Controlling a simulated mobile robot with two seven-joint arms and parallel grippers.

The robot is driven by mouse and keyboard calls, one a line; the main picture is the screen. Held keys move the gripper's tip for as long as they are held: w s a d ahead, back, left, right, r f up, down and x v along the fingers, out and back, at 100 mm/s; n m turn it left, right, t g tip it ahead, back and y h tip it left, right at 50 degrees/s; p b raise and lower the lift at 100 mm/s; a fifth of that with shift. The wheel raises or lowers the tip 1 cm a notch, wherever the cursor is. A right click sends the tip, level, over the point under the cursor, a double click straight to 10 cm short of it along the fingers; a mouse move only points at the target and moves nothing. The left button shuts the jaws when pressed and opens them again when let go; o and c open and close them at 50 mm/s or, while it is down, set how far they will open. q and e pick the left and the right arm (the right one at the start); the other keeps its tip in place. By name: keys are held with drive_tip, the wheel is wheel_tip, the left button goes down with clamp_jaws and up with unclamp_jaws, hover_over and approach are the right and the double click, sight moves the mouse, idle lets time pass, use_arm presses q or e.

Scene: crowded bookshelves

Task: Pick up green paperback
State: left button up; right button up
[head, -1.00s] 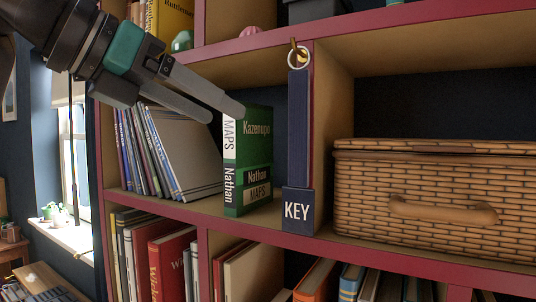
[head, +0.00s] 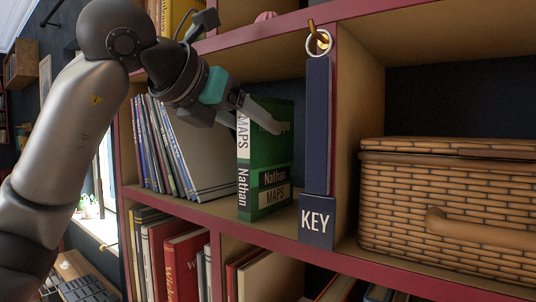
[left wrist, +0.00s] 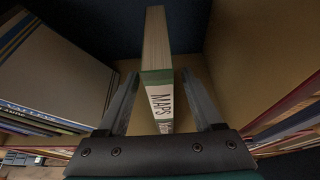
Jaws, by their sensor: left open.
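The green paperback (head: 267,180) stands upright on the middle shelf, with a white and green spine reading MAPS and Nathan. My left gripper (head: 255,115) is at the upper part of the book, its fingers reaching in along the sides. In the left wrist view the book (left wrist: 159,90) stands between the two open fingers (left wrist: 160,95), with a gap visible on each side. My right gripper does not show.
A row of thin books (head: 165,150) leans left of the paperback. A dark KEY stand (head: 317,215) hangs in front of the divider on the right. A wicker basket (head: 450,200) fills the right compartment. The shelf board above (head: 270,75) is close over the gripper.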

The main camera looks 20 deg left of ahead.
sight(268, 137)
use_arm(q)
drive_tip(key=x, duration=0.5)
drive_tip(key=shift+s+f+p, duration=0.15)
drive_tip(key=shift+f+p, duration=0.15)
drive_tip(key=shift+p, duration=0.1)
clamp_jaws()
drive_tip(key=shift+r, duration=0.1)
idle(0.3)
